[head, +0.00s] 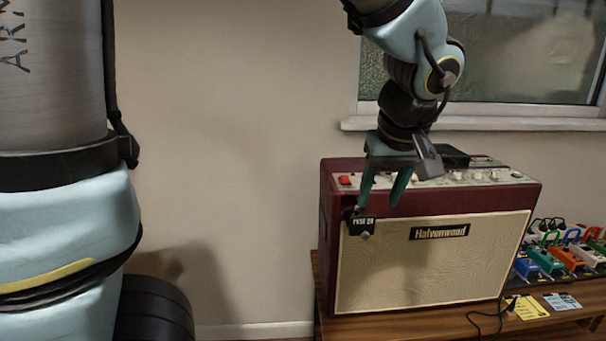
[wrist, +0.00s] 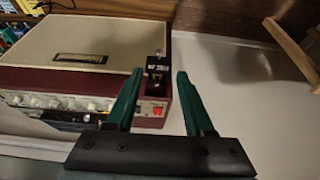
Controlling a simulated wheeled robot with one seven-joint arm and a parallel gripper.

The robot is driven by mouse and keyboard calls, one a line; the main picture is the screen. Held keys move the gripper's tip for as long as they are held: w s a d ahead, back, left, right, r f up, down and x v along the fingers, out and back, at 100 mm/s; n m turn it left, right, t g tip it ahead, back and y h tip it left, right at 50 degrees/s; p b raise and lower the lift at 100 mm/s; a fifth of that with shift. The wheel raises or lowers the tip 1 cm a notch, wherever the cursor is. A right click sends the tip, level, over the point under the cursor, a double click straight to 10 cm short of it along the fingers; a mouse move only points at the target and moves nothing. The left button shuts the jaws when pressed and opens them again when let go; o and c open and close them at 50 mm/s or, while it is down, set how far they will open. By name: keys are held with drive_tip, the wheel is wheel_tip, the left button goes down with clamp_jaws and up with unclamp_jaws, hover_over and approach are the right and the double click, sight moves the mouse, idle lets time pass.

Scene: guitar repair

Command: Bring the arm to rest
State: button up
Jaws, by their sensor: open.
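My gripper (head: 382,188) hangs from my arm in front of the upper left part of the amplifier (head: 430,262). Its two green fingers point down and stand apart, with nothing seen between them. In the wrist view my gripper (wrist: 157,78) is open, and the corner of the amplifier (wrist: 60,78) with its red switch (wrist: 158,111) shows near the left finger. A small black tag (head: 361,226) with white lettering hangs at the amplifier's upper left front corner, just below the fingers. Whether a finger touches the amplifier cannot be told.
The amplifier stands on a wooden bench (head: 425,328). A window sill (head: 480,122) is behind. The wall left of the amplifier is bare.

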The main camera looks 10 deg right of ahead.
drive_tip(key=w+a+f+g, duration=0.1)
drive_tip(key=w+a+f, duration=0.1)
drive_tip(key=a, duration=0.7)
drive_tip(key=w+a+f+g, duration=0.1)
drive_tip(key=a+f, duration=0.4)
drive_tip(key=a, duration=0.5)
drive_tip(key=w+a+f, duration=0.3)
drive_tip(key=a+f, duration=0.1)
drive_tip(key=a, duration=0.6)
drive_tip(key=shift+w+f+g, duration=0.2)
drive_tip(key=shift+w+g, duration=0.15)
drive_tip(key=shift+g, duration=0.05)
drive_tip(key=shift+c, duration=0.3)
